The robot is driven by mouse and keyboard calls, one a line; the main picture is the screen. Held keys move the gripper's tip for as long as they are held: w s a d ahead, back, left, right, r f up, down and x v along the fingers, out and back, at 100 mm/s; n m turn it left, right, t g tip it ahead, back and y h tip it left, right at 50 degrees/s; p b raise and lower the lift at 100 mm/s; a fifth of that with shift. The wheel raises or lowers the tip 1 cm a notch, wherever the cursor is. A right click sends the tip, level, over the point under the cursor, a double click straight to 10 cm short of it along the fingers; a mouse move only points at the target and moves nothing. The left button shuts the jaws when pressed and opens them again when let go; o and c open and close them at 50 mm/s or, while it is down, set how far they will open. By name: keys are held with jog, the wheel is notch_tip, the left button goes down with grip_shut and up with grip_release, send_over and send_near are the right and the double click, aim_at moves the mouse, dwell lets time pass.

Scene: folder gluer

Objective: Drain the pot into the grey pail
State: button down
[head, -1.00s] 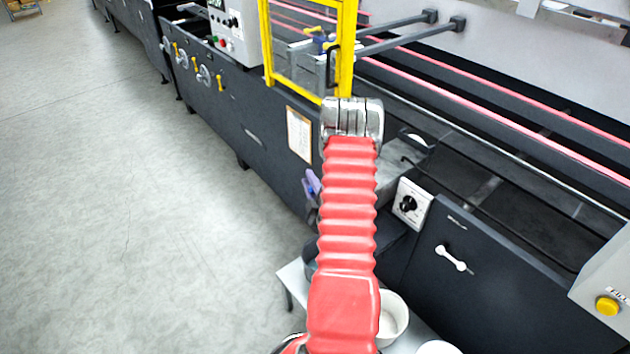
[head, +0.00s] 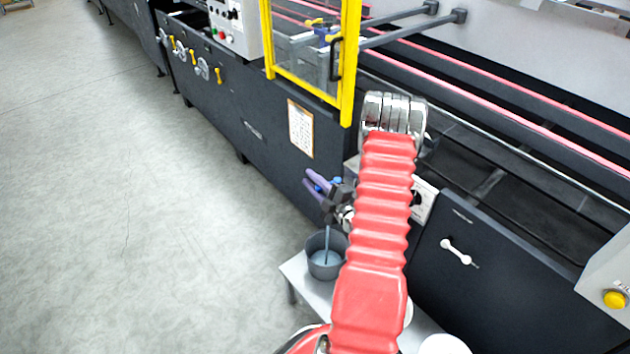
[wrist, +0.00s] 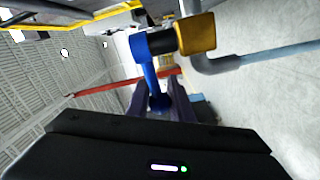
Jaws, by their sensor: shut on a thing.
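My gripper (head: 322,186), with purple fingers, is shut on the blue lever of a valve. In the wrist view the lever (wrist: 148,75) runs between the fingers (wrist: 158,104) up to a brass valve body (wrist: 196,36). A bent grey spout leaves the valve, and a blue-grey column continues from it. In the head view this column (head: 327,240) drops into the grey pail (head: 313,264), and looks like a stream of liquid. A pale blue-grey surface shows inside the pail. The pot itself is hidden behind my red arm.
The pail stands on a low pale bench (head: 300,278). A white container (head: 408,313), partly behind my arm, and another white item (head: 444,345) are at its right. The machine's dark side (head: 265,145) is close behind. Open floor (head: 120,220) lies left.

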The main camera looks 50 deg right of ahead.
jog(key=shift+s+a+f, duration=0.1)
jog(key=shift+f, duration=0.2)
jog(key=c, duration=1.9)
grip_release()
jog(key=shift+c, duration=0.2)
jog(key=o, duration=0.4)
jog(key=shift+r, duration=0.15)
jog(key=shift+s+a, duration=0.35)
jog(key=shift+s, duration=1.9)
jog(key=shift+s+a, duration=0.3)
jog(key=shift+s, duration=1.95)
jog(key=shift+s+a, duration=0.35)
jog(key=shift+s, duration=1.9)
jog(key=shift+c, duration=0.5)
